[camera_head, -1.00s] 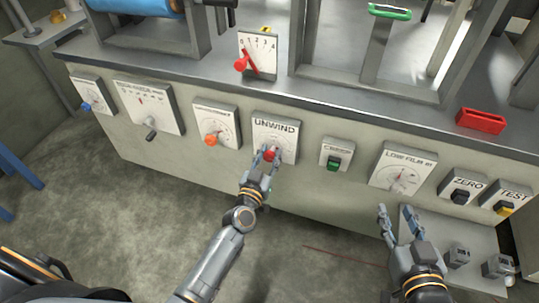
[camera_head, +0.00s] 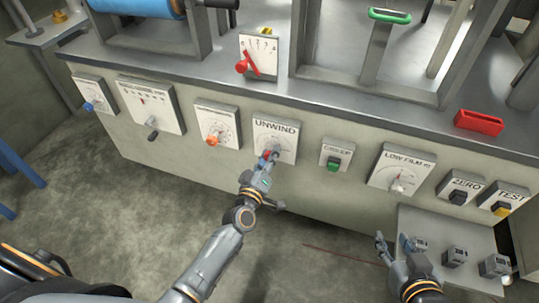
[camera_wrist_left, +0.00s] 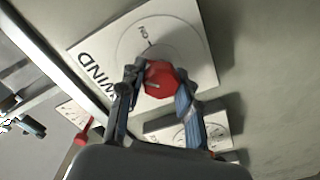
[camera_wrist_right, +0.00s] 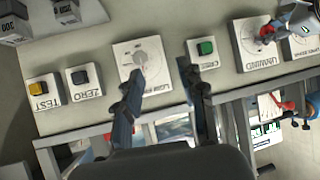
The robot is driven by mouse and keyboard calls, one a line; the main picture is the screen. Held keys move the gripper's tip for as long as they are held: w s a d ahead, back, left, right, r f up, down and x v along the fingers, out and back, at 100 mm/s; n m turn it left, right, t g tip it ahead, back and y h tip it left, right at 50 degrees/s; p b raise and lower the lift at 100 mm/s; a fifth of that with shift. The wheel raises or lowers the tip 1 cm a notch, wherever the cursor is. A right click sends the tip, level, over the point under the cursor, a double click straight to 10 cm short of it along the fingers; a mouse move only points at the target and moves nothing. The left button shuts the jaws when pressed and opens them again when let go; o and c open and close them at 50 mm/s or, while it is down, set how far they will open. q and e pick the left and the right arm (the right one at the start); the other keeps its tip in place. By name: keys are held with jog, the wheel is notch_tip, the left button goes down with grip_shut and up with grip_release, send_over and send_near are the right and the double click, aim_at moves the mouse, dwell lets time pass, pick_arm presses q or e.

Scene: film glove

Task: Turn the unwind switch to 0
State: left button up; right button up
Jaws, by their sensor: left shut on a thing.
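The UNWIND switch is a white plate (camera_head: 286,131) on the machine's front with a red knob (camera_wrist_left: 160,79) and a dial ring. In the left wrist view the plate is turned sideways and a mark that seems to read "NO" or "ON" shows by the ring. My left gripper (camera_head: 268,158) is shut on the red knob, one finger on each side. In the head view the fingers hide most of the knob. I cannot read the knob's setting. My right gripper (camera_wrist_right: 165,85) is open and empty, in front of the panel at lower right in the head view.
A low shelf holds small blocks.

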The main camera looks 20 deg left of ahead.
pick_arm(q)
jog(key=n, duration=0.3)
jog(key=shift+n, duration=0.8)
jog(key=shift+a+f+n+b, duration=0.1)
jog(key=shift+n+b, duration=0.2)
jog(key=shift+n, duration=1.7)
pick_arm(e)
jog(key=shift+w+a+r+t+y, duration=0.2)
jog(key=shift+w+r+t, duration=0.25)
jog(key=shift+r, duration=0.2)
jog(key=shift+w+a+r+t+y, duration=0.1)
jog(key=shift+w+a+r+t, duration=0.1)
jog(key=shift+w+r+t, duration=0.3)
jog(key=shift+w+a+r+t+y, duration=0.1)
jog(key=shift+w+a+r+t, duration=0.2)
jog(key=shift+r, duration=0.55)
pick_arm(q)
jog(key=o, duration=1.2)
